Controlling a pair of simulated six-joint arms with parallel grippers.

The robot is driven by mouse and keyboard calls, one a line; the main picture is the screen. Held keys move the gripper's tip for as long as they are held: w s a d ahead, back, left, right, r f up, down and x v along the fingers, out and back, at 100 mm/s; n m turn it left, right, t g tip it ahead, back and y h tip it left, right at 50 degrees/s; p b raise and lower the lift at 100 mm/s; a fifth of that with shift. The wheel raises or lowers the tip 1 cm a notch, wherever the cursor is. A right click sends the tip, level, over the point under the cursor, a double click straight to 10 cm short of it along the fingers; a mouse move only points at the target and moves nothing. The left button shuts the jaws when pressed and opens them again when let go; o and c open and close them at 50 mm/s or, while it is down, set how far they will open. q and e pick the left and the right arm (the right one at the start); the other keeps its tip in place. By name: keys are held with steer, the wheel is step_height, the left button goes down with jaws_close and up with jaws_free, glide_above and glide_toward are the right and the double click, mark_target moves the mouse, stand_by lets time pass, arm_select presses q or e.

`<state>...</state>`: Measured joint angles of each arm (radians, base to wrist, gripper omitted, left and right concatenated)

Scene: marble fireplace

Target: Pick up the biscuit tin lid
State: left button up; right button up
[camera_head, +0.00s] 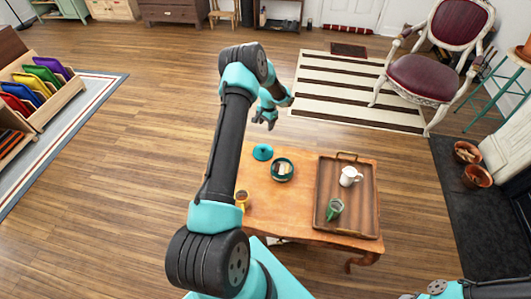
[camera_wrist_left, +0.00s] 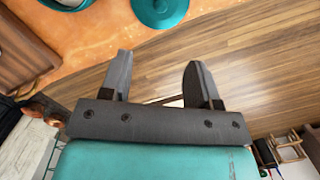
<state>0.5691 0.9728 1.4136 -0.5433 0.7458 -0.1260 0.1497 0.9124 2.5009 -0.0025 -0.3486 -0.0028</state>
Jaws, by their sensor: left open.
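The biscuit tin lid (camera_head: 263,152), a round teal disc with a knob, lies on the wooden table near its far left edge. It also shows at the top of the left wrist view (camera_wrist_left: 160,10), partly cut off. The round teal tin (camera_head: 291,172) stands open to its right with pale biscuits (camera_head: 284,168) inside. My left gripper (camera_head: 264,121) is above and beyond the lid, past the table's far edge. Its fingers are apart and empty in the left wrist view (camera_wrist_left: 157,72), clear of the lid. My right gripper is out of view.
A wooden tray (camera_head: 326,183) on the table's right holds a white jug (camera_head: 350,176) and a green cup (camera_head: 335,209). A yellow-brown cup (camera_head: 242,200) stands at the table's left, partly behind my left arm. Bare table (camera_head: 285,208) lies in between.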

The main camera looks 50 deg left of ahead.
arm_select(q)
glide_above(263, 147)
steer(key=f, duration=1.1)
steer(key=shift+w+d, duration=0.2)
steer(key=shift+w, duration=0.15)
steer(key=shift+f, duration=0.6)
steer(key=shift+s+a+f, duration=0.1)
steer(key=shift+s+f, duration=0.1)
steer(key=shift+f, duration=1.1)
steer(key=shift+s+a+f, duration=0.1)
steer(key=shift+s+f, duration=0.1)
steer(key=shift+f, duration=1.05)
steer(key=shift+c, duration=0.2)
steer(key=c, duration=1)
steer(key=shift+o, duration=0.2)
steer(key=shift+r, duration=0.15)
step_height(263, 147, up, 10)
steer(key=shift+f, duration=0.1)
